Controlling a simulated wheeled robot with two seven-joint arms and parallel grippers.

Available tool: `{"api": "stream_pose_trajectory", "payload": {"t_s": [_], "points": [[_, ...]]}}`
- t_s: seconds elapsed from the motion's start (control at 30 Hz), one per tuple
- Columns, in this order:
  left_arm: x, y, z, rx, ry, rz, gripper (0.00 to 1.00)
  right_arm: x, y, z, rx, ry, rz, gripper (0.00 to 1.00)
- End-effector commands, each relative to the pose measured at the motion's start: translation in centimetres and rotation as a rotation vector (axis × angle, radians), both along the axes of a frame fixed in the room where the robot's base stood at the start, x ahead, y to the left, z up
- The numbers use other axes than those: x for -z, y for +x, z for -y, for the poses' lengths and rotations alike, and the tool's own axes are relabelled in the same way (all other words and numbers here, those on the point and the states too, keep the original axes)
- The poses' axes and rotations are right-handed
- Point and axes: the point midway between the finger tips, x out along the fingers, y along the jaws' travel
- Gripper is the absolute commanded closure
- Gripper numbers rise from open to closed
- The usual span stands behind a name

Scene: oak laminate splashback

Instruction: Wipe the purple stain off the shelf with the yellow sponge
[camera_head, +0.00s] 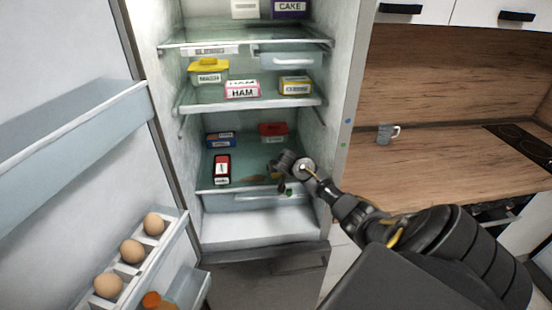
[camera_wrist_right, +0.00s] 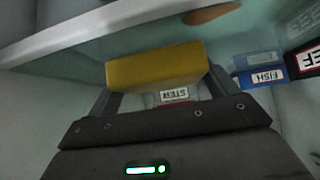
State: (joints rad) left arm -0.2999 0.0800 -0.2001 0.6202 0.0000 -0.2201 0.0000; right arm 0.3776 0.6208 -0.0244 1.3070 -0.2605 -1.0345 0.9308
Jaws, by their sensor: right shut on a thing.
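My right gripper (camera_head: 278,173) reaches into the open fridge over the lower glass shelf (camera_head: 248,156). It is shut on the yellow sponge (camera_wrist_right: 155,66), which spans the jaws in the wrist view; only a sliver shows in the head view (camera_head: 273,176). A brown-orange patch (camera_head: 254,180), not clearly purple, lies on the shelf just left of the gripper. The patch also shows at the top of the wrist view (camera_wrist_right: 211,14), apart from the sponge. Whether the sponge touches the shelf I cannot tell. My left gripper is out of view.
On this shelf stand a blue fish box (camera_head: 221,140), a red-and-black box (camera_head: 222,169) left of the patch and a red stew box (camera_head: 273,129) behind. The shelf above holds a ham box (camera_head: 242,90). The open door (camera_head: 80,130) with eggs is at left.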

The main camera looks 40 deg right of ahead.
Motion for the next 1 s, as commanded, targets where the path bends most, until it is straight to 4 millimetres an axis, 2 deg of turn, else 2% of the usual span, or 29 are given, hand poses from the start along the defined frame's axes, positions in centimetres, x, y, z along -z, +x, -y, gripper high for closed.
{"api": "stream_pose_trajectory", "payload": {"t_s": [0.17,0.53,1.0], "points": [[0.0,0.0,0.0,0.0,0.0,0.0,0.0,0.2,-0.6,0.6,0.0,0.0,-0.005,0.4],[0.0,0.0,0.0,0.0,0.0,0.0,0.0,-0.1,-0.4,0.4,-0.001,0.001,-0.003,0.4],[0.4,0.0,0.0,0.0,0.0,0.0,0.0,-0.1,1.8,-2.4,-0.001,0.001,0.0,0.4]]}}
